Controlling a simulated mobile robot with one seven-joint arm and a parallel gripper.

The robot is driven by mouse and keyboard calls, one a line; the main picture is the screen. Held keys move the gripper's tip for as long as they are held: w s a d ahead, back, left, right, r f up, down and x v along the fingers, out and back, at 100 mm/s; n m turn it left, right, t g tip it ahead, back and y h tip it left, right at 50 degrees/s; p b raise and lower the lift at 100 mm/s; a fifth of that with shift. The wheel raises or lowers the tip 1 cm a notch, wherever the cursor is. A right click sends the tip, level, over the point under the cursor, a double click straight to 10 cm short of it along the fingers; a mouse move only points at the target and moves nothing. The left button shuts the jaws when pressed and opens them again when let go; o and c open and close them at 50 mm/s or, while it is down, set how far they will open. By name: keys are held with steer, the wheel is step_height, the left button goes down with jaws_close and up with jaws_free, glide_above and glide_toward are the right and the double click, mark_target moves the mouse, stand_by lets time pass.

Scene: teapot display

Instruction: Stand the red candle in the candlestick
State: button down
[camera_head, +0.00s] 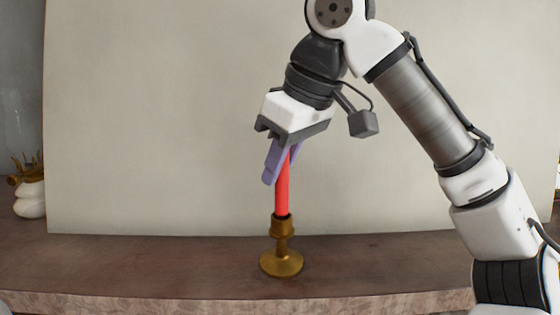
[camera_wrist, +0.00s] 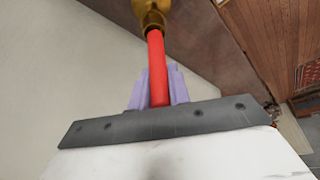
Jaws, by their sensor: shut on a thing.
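The red candle (camera_head: 282,193) is upright in the head view, with its lower end at the mouth of the brass candlestick (camera_head: 282,263). I cannot tell how deep in the cup the end sits. The candlestick stands upright on the shelf. My gripper (camera_head: 270,180) points down and its purple fingers are shut on the upper part of the candle. In the wrist view the candle (camera_wrist: 156,65) runs from between the fingers (camera_wrist: 159,80) to the candlestick cup (camera_wrist: 151,14). The candle's top is hidden by my gripper.
The brown stone shelf (camera_head: 150,265) has free room on both sides of the candlestick. A large pale panel (camera_head: 150,120) rises behind it. A white pot with a gold top (camera_head: 29,195) stands at the far left. In the wrist view a wooden floor (camera_wrist: 270,30) lies beyond the shelf.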

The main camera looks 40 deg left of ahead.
steer(key=shift+f, duration=1.2)
stand_by(0.6)
steer(key=c, duration=1.2)
jaws_free()
steer(key=shift+c, duration=0.2)
steer(key=shift+r, duration=0.1)
steer(key=v, duration=1.3)
steer(key=shift+r+p, duration=0.3)
steer(key=shift+p, duration=0.1)
steer(key=shift+d+f, duration=0.1)
